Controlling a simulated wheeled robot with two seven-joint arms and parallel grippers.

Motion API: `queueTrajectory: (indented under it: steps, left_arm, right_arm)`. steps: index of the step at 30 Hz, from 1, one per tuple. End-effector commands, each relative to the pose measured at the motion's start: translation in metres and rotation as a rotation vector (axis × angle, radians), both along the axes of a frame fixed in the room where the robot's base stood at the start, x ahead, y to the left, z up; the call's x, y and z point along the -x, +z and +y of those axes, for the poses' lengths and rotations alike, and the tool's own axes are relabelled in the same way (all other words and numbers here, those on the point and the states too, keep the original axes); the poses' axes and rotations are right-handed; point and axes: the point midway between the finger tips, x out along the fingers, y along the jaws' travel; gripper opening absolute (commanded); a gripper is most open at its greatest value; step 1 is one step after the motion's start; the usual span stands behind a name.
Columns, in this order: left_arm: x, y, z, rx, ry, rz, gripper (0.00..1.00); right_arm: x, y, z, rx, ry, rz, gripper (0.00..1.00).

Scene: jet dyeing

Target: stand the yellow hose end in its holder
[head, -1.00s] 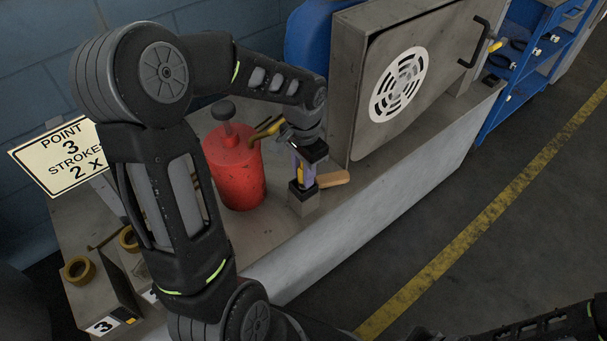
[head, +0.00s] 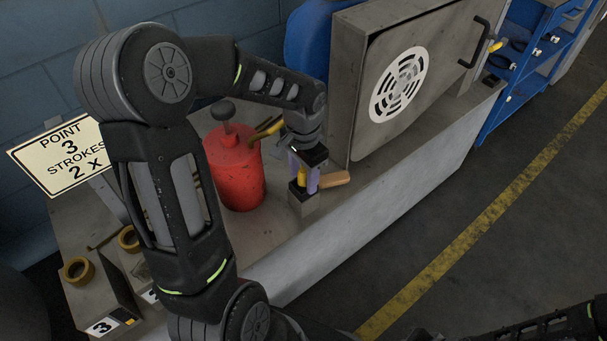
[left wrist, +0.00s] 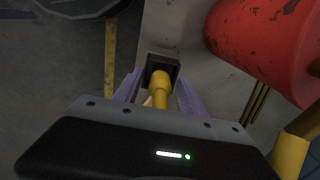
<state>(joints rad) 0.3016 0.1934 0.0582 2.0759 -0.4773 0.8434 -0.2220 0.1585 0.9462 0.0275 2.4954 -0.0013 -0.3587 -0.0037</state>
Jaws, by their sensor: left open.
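The yellow hose end (head: 302,177) stands upright in the small grey block-shaped holder (head: 304,204) on the bench, in front of the red canister. My left gripper (head: 305,180) is just above the holder, its purple fingers on either side of the hose end. In the left wrist view the yellow hose end (left wrist: 159,86) runs down to the dark opening of the holder (left wrist: 161,64), between the open fingers (left wrist: 158,92). Its seating depth cannot be told. My right gripper is not in view.
A red canister (head: 235,172) with a dark knob stands left of the gripper. A wooden-looking piece (head: 335,179) lies right of the holder. A grey box with a round vent (head: 399,85) stands behind. Yellow rings (head: 78,270) lie at the bench's left end.

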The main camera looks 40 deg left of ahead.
Motion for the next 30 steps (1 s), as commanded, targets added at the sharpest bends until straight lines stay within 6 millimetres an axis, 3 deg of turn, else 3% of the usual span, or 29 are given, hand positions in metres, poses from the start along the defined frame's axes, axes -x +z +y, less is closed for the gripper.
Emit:
queueTrajectory:
  steps: [8,21,30]
  left_arm:
    - [-0.001,0.024,0.000,-0.001,0.001,-0.003,0.48]
    - [-0.001,0.109,0.000,-0.001,0.000,-0.003,0.48]
    - [0.000,0.123,0.000,0.000,0.000,0.000,0.48]
  right_arm:
    - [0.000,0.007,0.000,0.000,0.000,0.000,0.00]
    - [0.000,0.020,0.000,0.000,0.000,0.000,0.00]
    - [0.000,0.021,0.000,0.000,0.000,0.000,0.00]
